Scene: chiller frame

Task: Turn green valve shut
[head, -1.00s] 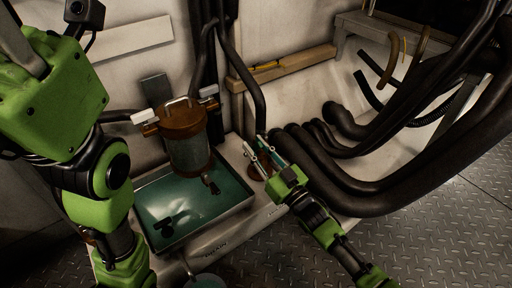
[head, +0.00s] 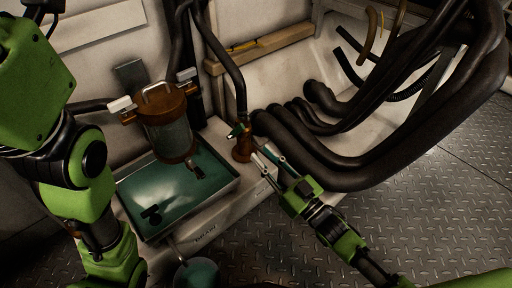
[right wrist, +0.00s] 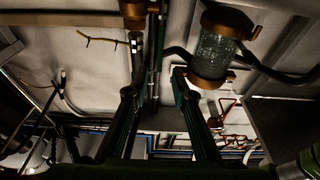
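The green valve handle (head: 237,131) sits on a brass fitting (head: 242,149) at the foot of a dark hose, right of the teal tray. It points sideways, slightly tilted. My right gripper (head: 263,150) is just right of and below the handle, apart from it, its fingers spread and pointing toward the fitting. In the right wrist view the two fingers (right wrist: 154,84) stand apart with nothing gripped; I cannot make out the green handle there. My left arm shows at the left of the head view, but its gripper is not in view.
A brass-capped glass filter (head: 171,125) stands over the teal tray (head: 215,199), left of the valve. It also shows in the right wrist view (right wrist: 214,55). Thick dark hoses (head: 330,172) run close on the right. A round teal container (head: 197,273) is below. Open floor (head: 400,225) lies right.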

